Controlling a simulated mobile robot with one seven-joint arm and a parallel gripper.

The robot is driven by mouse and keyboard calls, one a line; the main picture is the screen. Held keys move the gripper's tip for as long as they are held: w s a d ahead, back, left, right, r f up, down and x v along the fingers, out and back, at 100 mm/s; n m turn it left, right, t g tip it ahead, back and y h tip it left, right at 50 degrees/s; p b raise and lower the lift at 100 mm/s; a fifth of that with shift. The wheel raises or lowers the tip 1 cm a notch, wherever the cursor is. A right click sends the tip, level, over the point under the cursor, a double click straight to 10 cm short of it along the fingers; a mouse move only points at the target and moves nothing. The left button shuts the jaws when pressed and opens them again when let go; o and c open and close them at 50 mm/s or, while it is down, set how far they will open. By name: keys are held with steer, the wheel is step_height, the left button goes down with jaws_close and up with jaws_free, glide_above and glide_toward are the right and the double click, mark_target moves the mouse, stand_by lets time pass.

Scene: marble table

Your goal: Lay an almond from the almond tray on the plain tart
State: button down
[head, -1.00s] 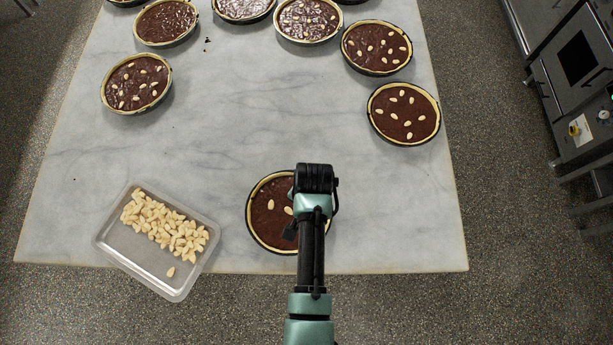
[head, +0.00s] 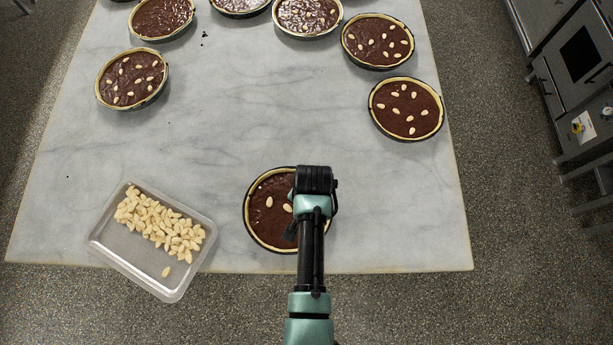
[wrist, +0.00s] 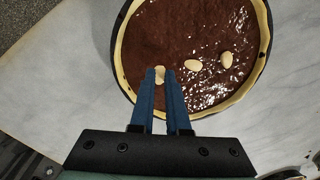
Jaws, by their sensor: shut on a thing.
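The tart nearest me (head: 262,222) sits by the table's front edge, partly hidden by my arm. In the wrist view its dark, glossy filling (wrist: 205,30) carries two almonds (wrist: 226,60) lying apart from my gripper. My gripper (wrist: 159,76) is over the filling, its blue fingers shut on an almond (wrist: 159,74) at their tips. I cannot tell whether that almond touches the filling. The clear almond tray (head: 128,252) stands to the left, overhanging the front edge, with a heap of pale almonds (head: 160,222) and one lying apart.
Several other chocolate tarts stand further back, including one at the right (head: 406,108) and one at the left (head: 132,78), both topped with almonds. The middle of the marble table (head: 250,120) is clear. Grey kitchen units (head: 575,70) stand off to the right.

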steer(key=shift+f+b, duration=0.4)
steer(key=shift+f, duration=0.3)
steer(key=c, duration=0.8)
jaws_free()
steer(key=shift+r, duration=0.1)
step_height(320, 180, up, 6)
steer(key=p, duration=0.6)
